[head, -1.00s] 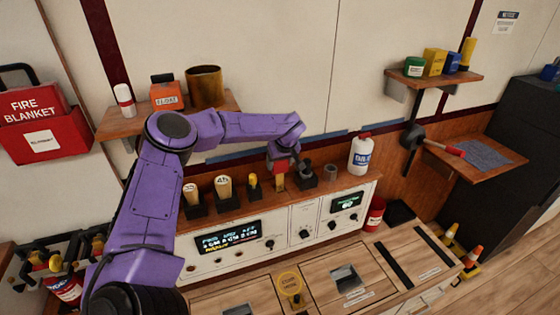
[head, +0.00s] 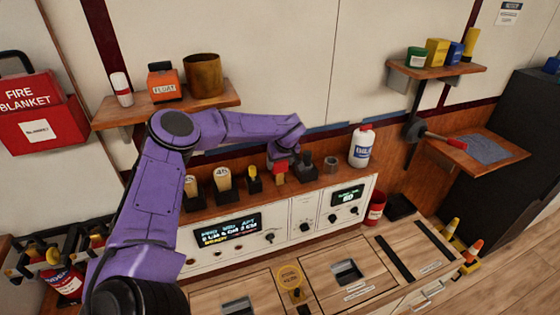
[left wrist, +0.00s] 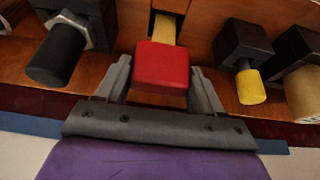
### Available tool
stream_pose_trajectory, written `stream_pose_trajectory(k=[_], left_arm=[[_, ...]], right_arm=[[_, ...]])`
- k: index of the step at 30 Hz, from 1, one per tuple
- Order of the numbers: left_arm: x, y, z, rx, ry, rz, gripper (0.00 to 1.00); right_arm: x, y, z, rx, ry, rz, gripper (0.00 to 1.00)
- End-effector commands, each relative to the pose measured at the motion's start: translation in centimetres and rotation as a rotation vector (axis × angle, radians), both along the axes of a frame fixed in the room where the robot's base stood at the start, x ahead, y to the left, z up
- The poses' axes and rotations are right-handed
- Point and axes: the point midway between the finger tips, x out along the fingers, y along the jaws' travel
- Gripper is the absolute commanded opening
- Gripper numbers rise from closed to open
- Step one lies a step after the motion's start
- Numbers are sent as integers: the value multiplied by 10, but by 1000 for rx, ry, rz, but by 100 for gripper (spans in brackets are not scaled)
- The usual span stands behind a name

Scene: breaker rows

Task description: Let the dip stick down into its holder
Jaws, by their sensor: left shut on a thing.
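The dip stick has a red block top (head: 280,167) and a yellow shaft below it. In the head view it is upright among the row of holders on the brown ledge. My left gripper (head: 283,156) is shut on the dip stick. The shaft's lower end is hidden, so I cannot tell how deep it sits. My right gripper is not in view.
A black-handled tool (head: 304,162) stands close right of the dip stick, and a yellow-handled one (head: 253,173) close left. The control panel (head: 290,227) is below the ledge.

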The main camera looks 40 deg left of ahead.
Motion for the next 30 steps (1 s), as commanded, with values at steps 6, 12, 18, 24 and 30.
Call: stream_pose_trajectory(k=[6,12,18,24,30], left_arm=[[0,0,-9,0,0,1,15],[0,0,-15,0,0,1,15],[0,0,-22,0,-1,0,15],[0,0,-29,0,-1,0,15],[0,0,-37,0,0,0,15]], right_arm=[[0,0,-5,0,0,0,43],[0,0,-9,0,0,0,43],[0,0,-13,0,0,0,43],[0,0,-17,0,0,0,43],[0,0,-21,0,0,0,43]])
